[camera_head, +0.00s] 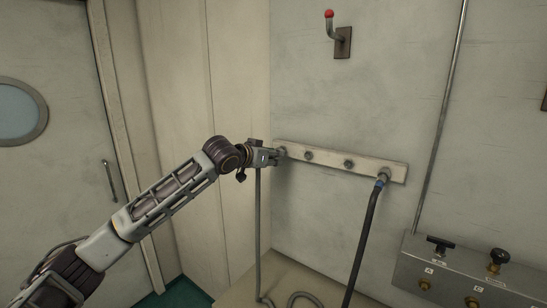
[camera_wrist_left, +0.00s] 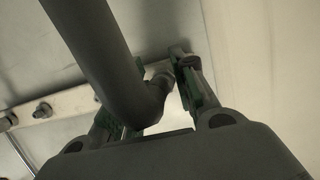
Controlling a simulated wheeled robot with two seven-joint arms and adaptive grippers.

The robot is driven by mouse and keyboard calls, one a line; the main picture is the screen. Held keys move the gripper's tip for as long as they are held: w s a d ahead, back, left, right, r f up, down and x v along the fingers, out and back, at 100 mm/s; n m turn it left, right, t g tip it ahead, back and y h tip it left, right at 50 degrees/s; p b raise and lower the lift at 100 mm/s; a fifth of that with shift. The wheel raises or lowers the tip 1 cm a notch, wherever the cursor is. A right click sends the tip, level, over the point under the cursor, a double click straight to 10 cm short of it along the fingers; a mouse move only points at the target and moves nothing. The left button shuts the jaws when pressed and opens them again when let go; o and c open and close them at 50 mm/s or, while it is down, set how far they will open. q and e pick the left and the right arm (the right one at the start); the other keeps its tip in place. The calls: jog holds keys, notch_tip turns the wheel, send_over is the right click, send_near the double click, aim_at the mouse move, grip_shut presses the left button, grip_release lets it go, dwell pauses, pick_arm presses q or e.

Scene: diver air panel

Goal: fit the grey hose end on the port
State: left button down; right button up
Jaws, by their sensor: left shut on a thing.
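My left gripper (camera_head: 274,156) is shut on the grey hose end at the left end of the wall rail (camera_head: 328,161). The grey hose (camera_head: 258,225) hangs straight down from it to the surface below. In the left wrist view the hose (camera_wrist_left: 105,50) bends near its end, between the fingers of the left gripper (camera_wrist_left: 158,92), close to the rail (camera_wrist_left: 75,101). The leftmost port (camera_head: 282,151) is partly covered by the fingers. I cannot tell whether the hose end is seated on it. My right gripper is not in view.
Two bare ports, one left (camera_head: 308,155) and one right (camera_head: 348,164), sit along the rail. A black hose (camera_head: 366,232) with a blue collar is on the rail's right end. A metal valve box (camera_head: 455,272) stands lower right.

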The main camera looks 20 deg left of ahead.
pick_arm(q)
jog(key=shift+f+v, duration=0.15)
jog(key=shift+v, duration=0.5)
jog(key=shift+f+v, duration=0.15)
jog(key=shift+v, duration=0.55)
dwell(1.1)
jog(key=shift+s, duration=0.15)
jog(key=shift+s+a+b, duration=0.15)
jog(key=shift+s+a, duration=0.15)
jog(key=shift+s, duration=0.45)
jog(key=shift+s+a+b, duration=0.15)
jog(key=shift+s+a, duration=0.15)
jog(key=shift+s, duration=0.45)
jog(key=shift+s+a+b, duration=0.15)
jog(key=shift+s+a, duration=0.15)
jog(key=shift+s, duration=0.5)
jog(key=shift+f, duration=0.1)
